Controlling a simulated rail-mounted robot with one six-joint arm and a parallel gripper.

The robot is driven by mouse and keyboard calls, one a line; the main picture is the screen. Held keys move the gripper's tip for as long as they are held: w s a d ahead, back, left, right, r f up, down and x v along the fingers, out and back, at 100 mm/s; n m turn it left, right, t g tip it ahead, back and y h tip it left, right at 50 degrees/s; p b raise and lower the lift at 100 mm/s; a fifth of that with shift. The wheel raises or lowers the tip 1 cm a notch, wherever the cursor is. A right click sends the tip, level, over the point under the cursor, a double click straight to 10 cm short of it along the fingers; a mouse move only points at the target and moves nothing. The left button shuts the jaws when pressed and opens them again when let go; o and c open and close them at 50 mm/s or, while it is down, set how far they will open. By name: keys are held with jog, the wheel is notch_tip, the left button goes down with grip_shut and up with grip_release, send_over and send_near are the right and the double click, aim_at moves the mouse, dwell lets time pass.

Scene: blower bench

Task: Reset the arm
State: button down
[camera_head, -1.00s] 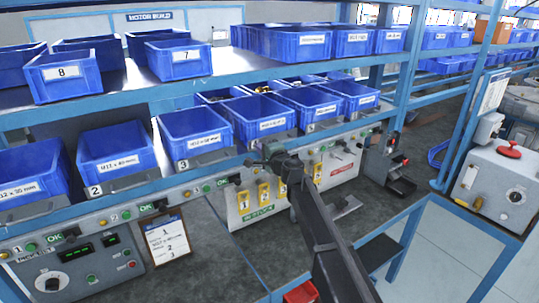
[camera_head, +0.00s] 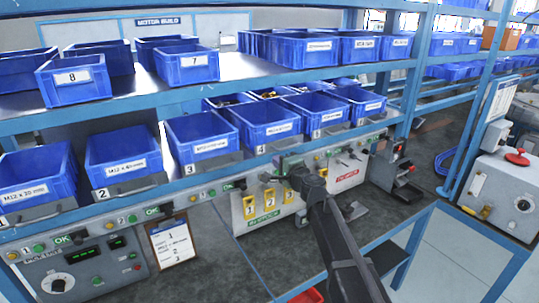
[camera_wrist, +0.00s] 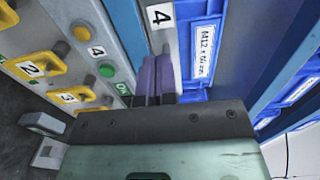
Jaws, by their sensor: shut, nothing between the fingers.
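My arm reaches in from the lower right of the head view, and my gripper (camera_head: 284,162) is in front of the lower bin shelf, near the number 4 position. Its fingertips are hard to make out in that view. In the wrist view my gripper's fingers (camera_wrist: 157,78) are together, with nothing between them. They lie in front of the shelf edge, beside a green OK button (camera_wrist: 122,88) and below the number 4 label (camera_wrist: 160,16). A blue bin (camera_wrist: 200,50) with a white label is just right of the fingers.
Blue bins (camera_head: 265,125) line the lower shelf, with more bins (camera_head: 75,82) above. Under the shelf stands a grey panel with yellow numbered handles (camera_head: 269,199). A clipboard (camera_head: 170,243) hangs at left. A control box with a red button (camera_head: 517,158) stands at right.

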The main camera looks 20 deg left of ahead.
jog(key=v, duration=0.7)
jog(key=s+d+f+n+g+h, duration=0.3)
jog(key=s+d+f+n+g, duration=0.2)
jog(key=s+f+n+g, duration=0.5)
jog(key=s+d+f+m+h, duration=0.1)
jog(key=s+d+h, duration=0.3)
jog(key=d, duration=0.8)
jog(key=s+d+f+m+h, duration=0.1)
jog(key=s+d+f+h, duration=0.2)
jog(key=d, duration=1)
jog(key=s+d+f+m+h, duration=0.1)
jog(key=s+d+f+h, duration=0.2)
jog(key=d, duration=0.9)
jog(key=s+h, duration=0.1)
jog(key=s, duration=0.1)
jog(key=shift+s+d+h, duration=0.35)
jog(key=shift+s+h, duration=0.05)
